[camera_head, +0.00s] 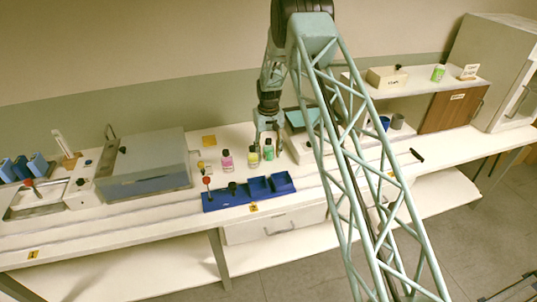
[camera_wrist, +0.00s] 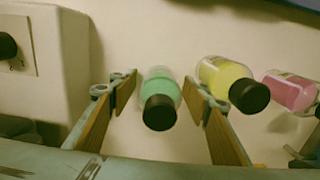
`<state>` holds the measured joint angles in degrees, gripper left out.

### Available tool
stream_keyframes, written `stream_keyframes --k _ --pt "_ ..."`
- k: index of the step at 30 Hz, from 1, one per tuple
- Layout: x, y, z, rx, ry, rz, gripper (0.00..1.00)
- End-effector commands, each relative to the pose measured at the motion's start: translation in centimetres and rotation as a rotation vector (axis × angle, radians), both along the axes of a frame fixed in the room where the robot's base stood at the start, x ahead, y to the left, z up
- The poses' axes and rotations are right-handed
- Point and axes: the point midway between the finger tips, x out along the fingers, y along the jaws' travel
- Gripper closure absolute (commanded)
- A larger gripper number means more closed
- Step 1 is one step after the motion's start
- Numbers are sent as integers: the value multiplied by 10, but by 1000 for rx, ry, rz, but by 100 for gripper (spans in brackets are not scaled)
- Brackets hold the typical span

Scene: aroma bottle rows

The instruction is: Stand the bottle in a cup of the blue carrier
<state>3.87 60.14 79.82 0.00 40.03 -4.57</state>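A green bottle with a black cap (camera_wrist: 160,100) stands between the two open fingers of my gripper (camera_wrist: 160,95) in the wrist view, with a gap visible on each side. It also shows in the head view as the green bottle (camera_head: 269,150). A yellow bottle (camera_wrist: 225,78) and a pink bottle (camera_wrist: 289,91) stand to its right in the wrist view. In the head view my gripper (camera_head: 268,143) is over the row. The blue carrier (camera_head: 229,198) lies in front of the bottles, with several cups; a dark object and a red-topped item are at its left part.
A large grey box (camera_head: 148,168) stands left of the bottles. A white device (camera_head: 300,147) stands close to the right of the green bottle. A shelf with a wooden cabinet (camera_head: 450,109) is farther right.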

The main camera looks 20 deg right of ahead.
Motion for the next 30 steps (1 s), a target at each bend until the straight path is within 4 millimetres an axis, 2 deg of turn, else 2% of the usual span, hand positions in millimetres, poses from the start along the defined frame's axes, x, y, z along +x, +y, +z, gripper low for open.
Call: stream_keyframes --k 11,17,23,30 --pt "0 0 1 0 0 0 56" --pt "0 0 10 0 -1 0 56" --pt "1 0 31 0 -2 0 56" --pt "0 0 66 0 -2 0 56"
